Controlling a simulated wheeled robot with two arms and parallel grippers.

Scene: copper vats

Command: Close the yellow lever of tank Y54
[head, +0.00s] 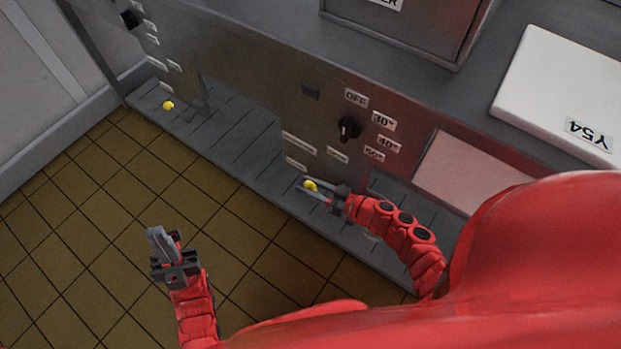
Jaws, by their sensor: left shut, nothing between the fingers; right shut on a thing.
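A small yellow lever (310,186) sits low on the front of the metal unit, under a black knob. My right gripper (313,190) is shut on this yellow lever, with its fingers on either side of it. The label Y54 (588,134) shows upside down on a white box-shaped top at the right. My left gripper (157,242) is shut and empty, over the tiled floor, away from the unit. The lever's stem and valve are too small to make out.
A second yellow lever (168,105) is further left on the unit. A black knob (348,128) with an OFF label and temperature labels is above the held lever. A slatted ledge (258,178) runs along the unit's foot. The tiled floor (90,215) is open.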

